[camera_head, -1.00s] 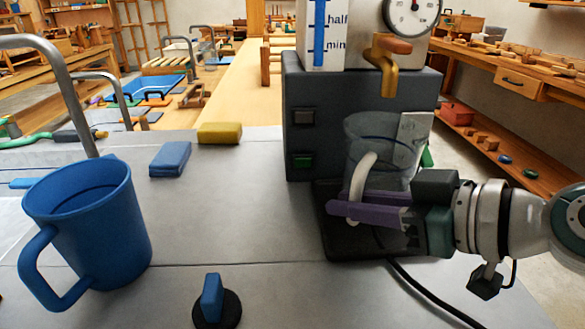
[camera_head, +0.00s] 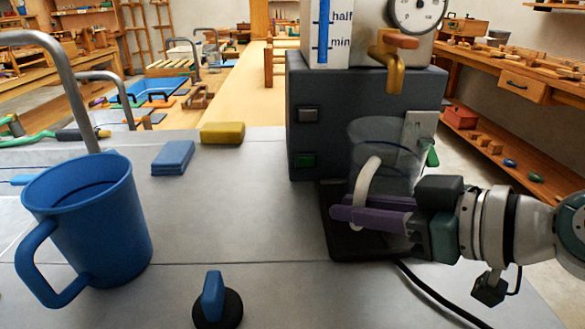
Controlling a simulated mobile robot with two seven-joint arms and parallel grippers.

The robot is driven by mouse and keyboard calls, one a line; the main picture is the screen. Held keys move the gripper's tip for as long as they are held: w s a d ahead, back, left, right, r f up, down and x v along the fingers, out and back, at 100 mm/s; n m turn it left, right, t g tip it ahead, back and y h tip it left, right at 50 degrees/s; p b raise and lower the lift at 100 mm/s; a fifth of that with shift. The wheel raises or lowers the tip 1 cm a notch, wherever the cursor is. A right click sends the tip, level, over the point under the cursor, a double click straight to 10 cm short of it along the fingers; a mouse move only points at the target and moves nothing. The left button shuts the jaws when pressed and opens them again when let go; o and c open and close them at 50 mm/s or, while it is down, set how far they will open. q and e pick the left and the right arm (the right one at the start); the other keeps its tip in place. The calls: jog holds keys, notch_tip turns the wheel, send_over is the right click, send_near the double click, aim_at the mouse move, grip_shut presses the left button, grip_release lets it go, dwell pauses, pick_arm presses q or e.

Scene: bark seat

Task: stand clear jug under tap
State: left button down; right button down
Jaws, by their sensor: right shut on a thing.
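The clear jug (camera_head: 397,165) is upright, below the brass tap (camera_head: 389,68) on the front of the dark grey machine (camera_head: 350,95). It is over the black base plate (camera_head: 342,240); whether it touches the plate is hidden. My right gripper (camera_head: 368,215), with purple fingers, comes in from the right and is shut on the jug at its white handle (camera_head: 367,182). The fingers cover the jug's lower part. My left gripper is not in view.
A large blue mug (camera_head: 95,225) stands at the left, near a steel faucet (camera_head: 70,90). A blue knob (camera_head: 213,300) is at the front. Blue (camera_head: 173,157) and yellow (camera_head: 222,133) sponges lie behind. A black cable (camera_head: 440,295) runs front right. The middle counter is clear.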

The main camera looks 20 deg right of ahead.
jog(key=shift+f, duration=0.15)
jog(key=c, duration=0.8)
grip_release()
jog(key=shift+o, duration=0.2)
